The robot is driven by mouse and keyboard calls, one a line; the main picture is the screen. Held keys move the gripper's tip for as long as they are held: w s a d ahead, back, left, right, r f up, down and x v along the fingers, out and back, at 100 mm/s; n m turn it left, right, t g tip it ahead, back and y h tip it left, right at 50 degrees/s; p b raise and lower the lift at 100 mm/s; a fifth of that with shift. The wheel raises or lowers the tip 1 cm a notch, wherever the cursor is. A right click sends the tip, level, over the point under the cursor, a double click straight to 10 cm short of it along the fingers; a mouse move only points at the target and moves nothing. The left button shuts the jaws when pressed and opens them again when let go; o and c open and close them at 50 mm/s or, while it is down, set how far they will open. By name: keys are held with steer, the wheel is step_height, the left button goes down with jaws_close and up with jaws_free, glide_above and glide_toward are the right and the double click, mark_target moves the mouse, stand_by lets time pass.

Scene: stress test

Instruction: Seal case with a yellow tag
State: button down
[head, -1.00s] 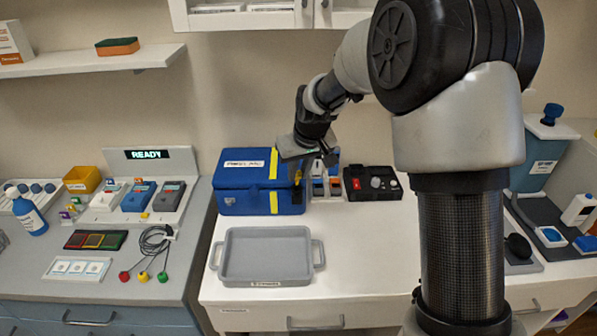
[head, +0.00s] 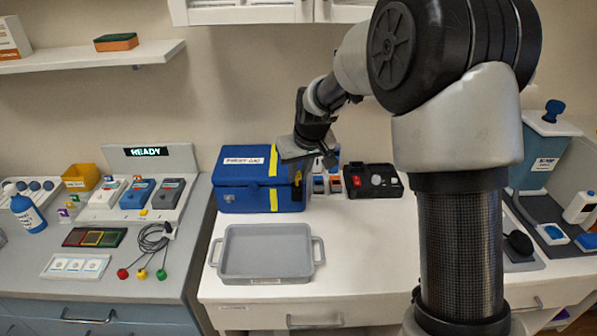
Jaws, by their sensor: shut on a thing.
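The blue case (head: 240,200) stands closed at the back left of the white counter, with yellow stripes and a white label on its lid. My gripper (head: 318,160) is at the case's upper right edge, pointing down. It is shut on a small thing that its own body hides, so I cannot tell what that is. A small yellow patch (head: 298,177) shows at the case's right side, just below my gripper. I cannot tell whether it is a tag or part of the case.
A grey tray (head: 266,252) lies empty in front of the case. Small coloured items (head: 320,184) and a black box with a red switch (head: 372,181) stand right of the case.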

steer(key=shift+f+b, duration=0.45)
steer(key=shift+f, duration=0.3)
steer(key=c, duration=1.6)
jaws_free()
steer(key=shift+o, duration=0.2)
steer(key=shift+r, duration=0.1)
steer(key=v, duration=1.7)
steer(key=shift+r+p, duration=0.15)
steer(key=shift+p, duration=0.2)
